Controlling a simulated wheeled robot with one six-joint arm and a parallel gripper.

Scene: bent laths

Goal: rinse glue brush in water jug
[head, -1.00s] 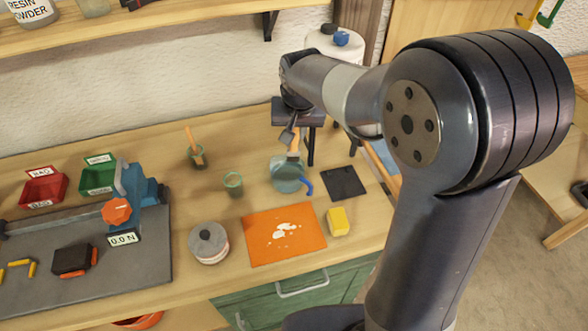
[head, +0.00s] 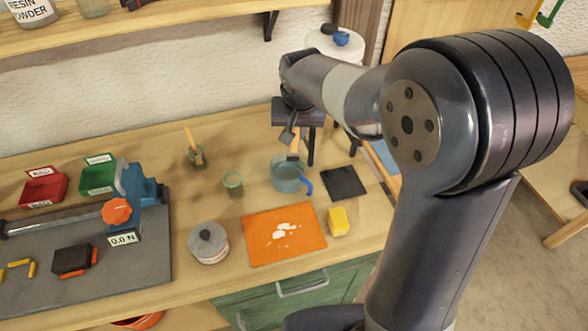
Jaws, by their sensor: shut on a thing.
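The water jug (head: 287,181) is a translucent bluish-green vessel with a blue handle, standing on the bench right of the middle. My gripper (head: 295,137) is above the jug and shut on the glue brush (head: 294,148). The brush has an orange-tan handle and a dark lower part and points down at the jug's mouth. Whether the bristle end is inside the jug or just over its rim is hard to tell at this size.
A green cup with a wooden stick (head: 195,155) and a small green glass (head: 233,184) stand left of the jug.

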